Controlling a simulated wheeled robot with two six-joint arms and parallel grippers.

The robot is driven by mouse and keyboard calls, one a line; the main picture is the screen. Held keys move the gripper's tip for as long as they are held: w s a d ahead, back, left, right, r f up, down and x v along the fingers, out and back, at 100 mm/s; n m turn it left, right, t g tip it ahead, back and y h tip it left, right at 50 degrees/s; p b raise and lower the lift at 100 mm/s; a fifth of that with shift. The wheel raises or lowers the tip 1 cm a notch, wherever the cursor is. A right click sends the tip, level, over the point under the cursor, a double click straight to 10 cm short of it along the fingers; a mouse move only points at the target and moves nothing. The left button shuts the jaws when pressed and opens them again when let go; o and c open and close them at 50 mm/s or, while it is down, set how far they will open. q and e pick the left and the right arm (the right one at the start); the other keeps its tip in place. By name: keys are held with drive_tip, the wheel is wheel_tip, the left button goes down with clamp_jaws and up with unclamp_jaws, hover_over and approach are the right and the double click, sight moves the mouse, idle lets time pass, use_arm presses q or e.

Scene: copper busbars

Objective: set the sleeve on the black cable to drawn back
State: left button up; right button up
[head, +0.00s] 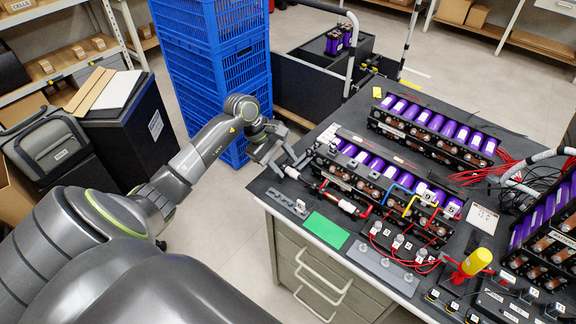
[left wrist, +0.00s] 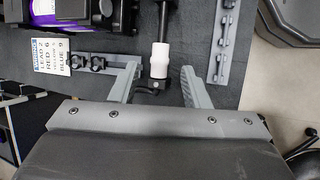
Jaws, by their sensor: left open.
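The black cable (left wrist: 165,22) runs up the left wrist view from between my left gripper's fingers. A white sleeve (left wrist: 160,60) sits around it near its lower end, and a dark end piece (left wrist: 150,86) shows below the sleeve. In the head view the white sleeve (head: 292,172) shows just beyond my left gripper (head: 274,154), at the bench's left edge. My left gripper (left wrist: 161,68) is open, with one finger on each side of the sleeve and visible gaps to both. My right gripper is in neither view.
A grey clip strip (left wrist: 226,40) lies right of the cable in the wrist view, and a labelled card (left wrist: 50,56) lies left. In the head view, a green mat (head: 326,231), purple battery modules (head: 440,122) and a yellow-handled tool (head: 474,263) crowd the bench.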

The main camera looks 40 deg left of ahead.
sight(292, 173)
use_arm(q)
drive_tip(key=shift+x, duration=1.3)
drive_tip(key=shift+c, duration=0.2)
clamp_jaws()
